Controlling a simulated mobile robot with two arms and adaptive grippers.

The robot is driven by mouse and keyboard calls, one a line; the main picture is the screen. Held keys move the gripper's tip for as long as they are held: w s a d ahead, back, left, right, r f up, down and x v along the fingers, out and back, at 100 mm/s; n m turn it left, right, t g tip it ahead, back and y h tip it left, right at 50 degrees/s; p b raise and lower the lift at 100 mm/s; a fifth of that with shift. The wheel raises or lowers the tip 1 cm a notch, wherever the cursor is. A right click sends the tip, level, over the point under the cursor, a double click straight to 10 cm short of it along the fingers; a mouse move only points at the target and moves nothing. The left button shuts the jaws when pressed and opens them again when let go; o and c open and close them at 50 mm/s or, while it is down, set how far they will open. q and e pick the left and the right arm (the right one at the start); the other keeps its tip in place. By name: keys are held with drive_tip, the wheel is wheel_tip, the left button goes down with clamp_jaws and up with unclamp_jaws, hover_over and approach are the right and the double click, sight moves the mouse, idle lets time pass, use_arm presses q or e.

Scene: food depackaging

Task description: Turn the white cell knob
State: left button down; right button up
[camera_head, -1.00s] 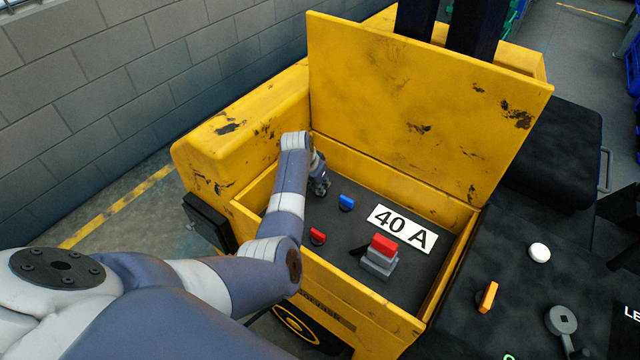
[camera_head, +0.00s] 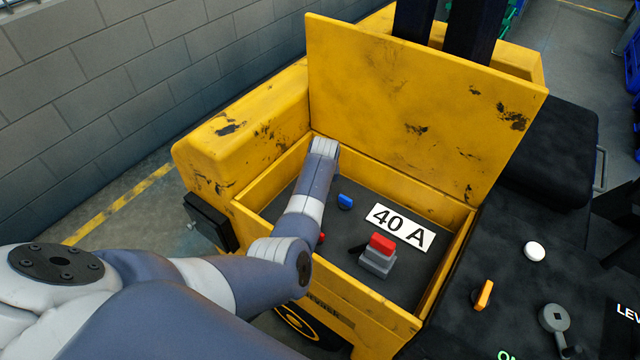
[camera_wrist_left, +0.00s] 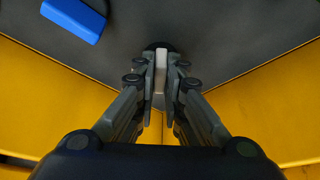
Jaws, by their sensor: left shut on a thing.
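In the left wrist view, the white cell knob (camera_wrist_left: 159,62) is a narrow pale piece on a dark round base, near a corner of the yellow box. My left gripper (camera_wrist_left: 160,78) is shut on it, with one finger on each side. In the head view, my left arm reaches into the open box (camera_head: 254,214), and its forearm hides the gripper and the white knob. My right gripper is not in view.
The blue knob (camera_head: 345,201) is close by; it also shows in the wrist view (camera_wrist_left: 75,18). The red knob (camera_head: 321,238) is partly behind my arm. A grey block with a red top (camera_head: 380,252) and a "40 A" label (camera_head: 400,228) are farther right. The yellow lid (camera_head: 420,105) stands open.

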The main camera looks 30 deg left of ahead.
use_arm(q)
drive_tip(key=shift+d+f+n+g+y+b, duration=0.1)
drive_tip(key=shift+f+n+g+y+b, duration=0.15)
drive_tip(key=shift+n+b, duration=0.55)
drive_tip(key=n+g+b, duration=0.1)
drive_tip(key=n+b, duration=0.1)
drive_tip(key=n, duration=0.1)
drive_tip(key=n+g+y+b, duration=0.1)
drive_tip(key=n+b, duration=0.2)
drive_tip(key=shift+w+y+b, duration=0.2)
drive_tip(key=shift+y+b, duration=0.05)
drive_tip(key=shift+b, duration=0.1)
drive_tip(key=shift+r+n+g+b, duration=0.15)
drive_tip(key=shift+n+g+b, duration=0.3)
drive_tip(key=shift+n+b, duration=0.75)
drive_tip(key=c, duration=1.7)
unclamp_jaws()
drive_tip(key=shift+r, duration=0.15)
drive_tip(key=v, duration=1.1)
drive_tip(key=shift+d+r, duration=0.25)
drive_tip(key=shift+r, duration=0.1)
